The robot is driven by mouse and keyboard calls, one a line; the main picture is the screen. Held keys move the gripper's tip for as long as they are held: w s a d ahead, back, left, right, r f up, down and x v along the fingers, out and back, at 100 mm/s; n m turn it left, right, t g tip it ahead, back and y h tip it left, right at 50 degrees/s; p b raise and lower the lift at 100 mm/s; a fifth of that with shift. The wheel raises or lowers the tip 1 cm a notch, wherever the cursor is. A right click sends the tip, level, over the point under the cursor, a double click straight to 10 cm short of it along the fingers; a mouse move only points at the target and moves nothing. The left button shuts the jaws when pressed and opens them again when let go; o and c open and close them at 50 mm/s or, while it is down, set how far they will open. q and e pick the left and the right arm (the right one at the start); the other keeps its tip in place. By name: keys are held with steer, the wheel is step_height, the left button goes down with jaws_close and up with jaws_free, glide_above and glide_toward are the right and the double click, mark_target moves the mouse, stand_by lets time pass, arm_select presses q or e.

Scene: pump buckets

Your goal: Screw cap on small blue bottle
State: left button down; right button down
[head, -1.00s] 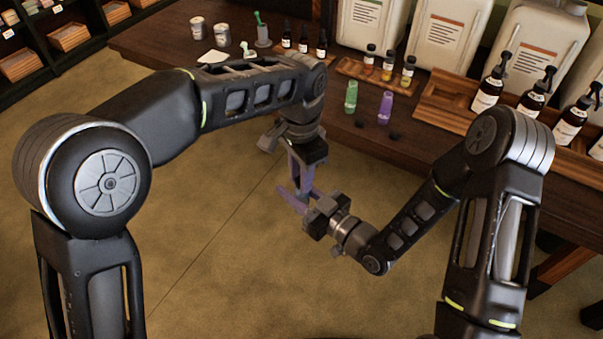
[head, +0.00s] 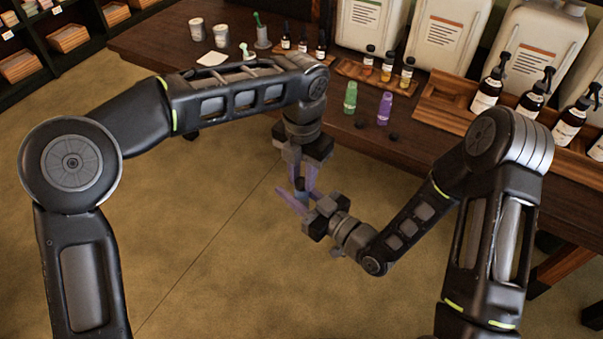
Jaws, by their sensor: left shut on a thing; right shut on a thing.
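My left gripper (head: 303,182) points down in the middle of the view, its purple fingers shut on a small dark piece that looks like the cap (head: 299,183). My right gripper (head: 300,201) reaches in from the lower right just below it. It is shut on a small bluish thing that looks like the blue bottle (head: 303,196), mostly hidden by the fingers. The cap is directly above the bottle, both in the air over the floor. At this size I cannot tell whether they touch or whether the cap is on the thread.
Spray bottles (head: 488,84) and large white canisters (head: 447,36) stand behind. The floor below the grippers is clear.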

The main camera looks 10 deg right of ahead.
arm_select(q)
steer(key=shift+m, duration=0.9)
steer(key=c, duration=1.2)
jaws_free()
steer(key=shift+o, duration=0.2)
steer(key=shift+c, duration=0.2)
